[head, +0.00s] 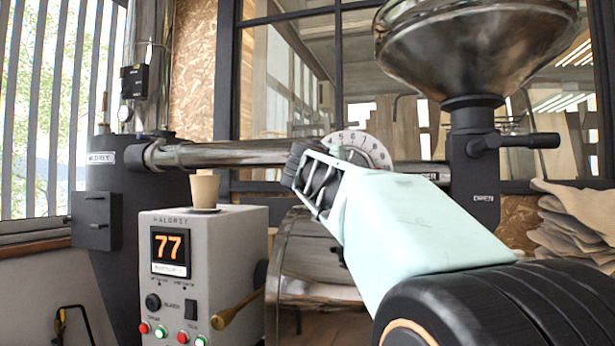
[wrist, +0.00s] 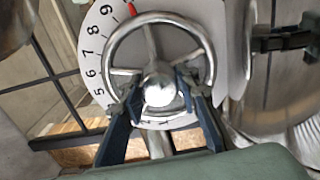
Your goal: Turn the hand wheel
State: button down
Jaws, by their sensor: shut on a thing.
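The hand wheel (wrist: 150,18) is a shiny metal ring with spokes and a round bright hub, facing me in the wrist view. Behind it is a white dial (wrist: 90,70) numbered along its left edge, with a red mark (wrist: 131,9) near the top, just past the 9. My gripper (wrist: 160,84) has its two dark blue fingers on either side of the hub, inside the ring, closed on the wheel. In the head view the dial (head: 372,143) shows above my pale arm, which hides the wheel and my fingertips.
A grey control box (head: 215,255) with a display reading 77 and a cup (head: 204,190) on top stands left of my arm. A metal pipe (head: 230,154) runs behind. A hopper (head: 475,45) rises at right above a black handle (head: 530,141). Sacks (head: 575,225) lie far right.

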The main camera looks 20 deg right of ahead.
jog(key=c, duration=1.5)
grip_release()
jog(key=shift+o, duration=0.2)
